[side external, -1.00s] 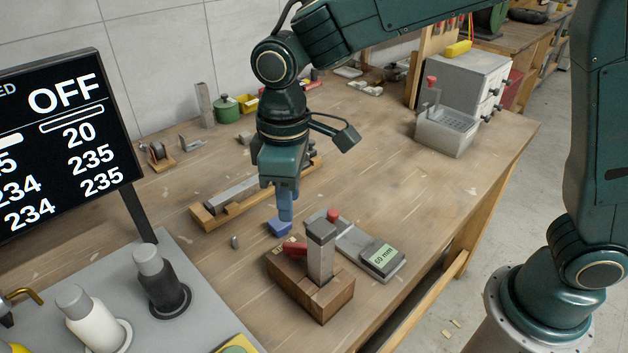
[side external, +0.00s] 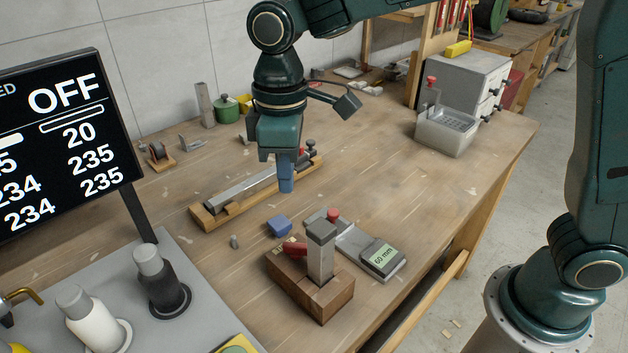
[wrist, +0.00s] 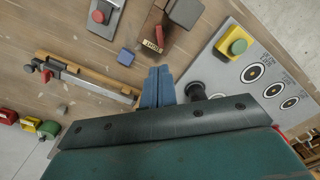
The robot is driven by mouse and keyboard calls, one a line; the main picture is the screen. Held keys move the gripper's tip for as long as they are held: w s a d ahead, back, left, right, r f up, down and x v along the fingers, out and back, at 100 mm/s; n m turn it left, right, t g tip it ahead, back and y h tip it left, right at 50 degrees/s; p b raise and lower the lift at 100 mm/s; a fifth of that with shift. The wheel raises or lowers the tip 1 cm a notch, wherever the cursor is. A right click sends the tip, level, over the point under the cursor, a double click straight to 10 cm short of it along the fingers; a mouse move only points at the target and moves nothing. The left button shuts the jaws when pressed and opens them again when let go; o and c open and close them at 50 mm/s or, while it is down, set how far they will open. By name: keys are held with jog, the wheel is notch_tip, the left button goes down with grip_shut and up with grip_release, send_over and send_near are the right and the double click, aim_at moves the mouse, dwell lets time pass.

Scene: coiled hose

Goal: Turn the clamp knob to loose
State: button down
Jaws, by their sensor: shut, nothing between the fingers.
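A red bar-shaped knob (side external: 294,248) sits on a wooden block (side external: 318,299) with an upright grey post (side external: 320,252). The knob also shows at the top of the wrist view (wrist: 152,26), beside a small label (wrist: 152,46) too small to read surely. A rail on a wooden base (side external: 240,190) carries small red and dark knobs (side external: 307,152) at its far end. I cannot tell for sure which one is the clamp knob. My gripper (side external: 286,187) points down with blue fingers together and empty, above the table, touching neither.
A gauge reading 60 mm (side external: 383,257) is to the right. A panel with black and white posts (side external: 200,310) and a screen (side external: 70,150) stand left. The table's right middle is clear.

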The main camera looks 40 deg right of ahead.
aim_at(296, 249)
jog(key=w+d+f+n+g+y, duration=0.2)
jog(key=w+d+n, duration=0.4)
jog(key=n, duration=1.1)
jog(key=shift+w+d+f+g+y, duration=0.3)
jog(key=shift+d+f+y, duration=0.3)
jog(key=shift+d+f, duration=0.35)
jog(key=shift+f, duration=0.15)
jog(key=x, duration=0.3)
jog(key=a+x, duration=0.1)
jog(key=x, duration=0.3)
jog(key=s+r+x, duration=0.1)
jog(key=x, duration=0.2)
jog(key=shift+s+a+f, duration=0.2)
jog(key=shift+a+f, duration=0.15)
jog(key=shift+a, duration=0.15)
jog(key=shift+s+a, duration=0.5)
jog(key=shift+a, duration=0.1)
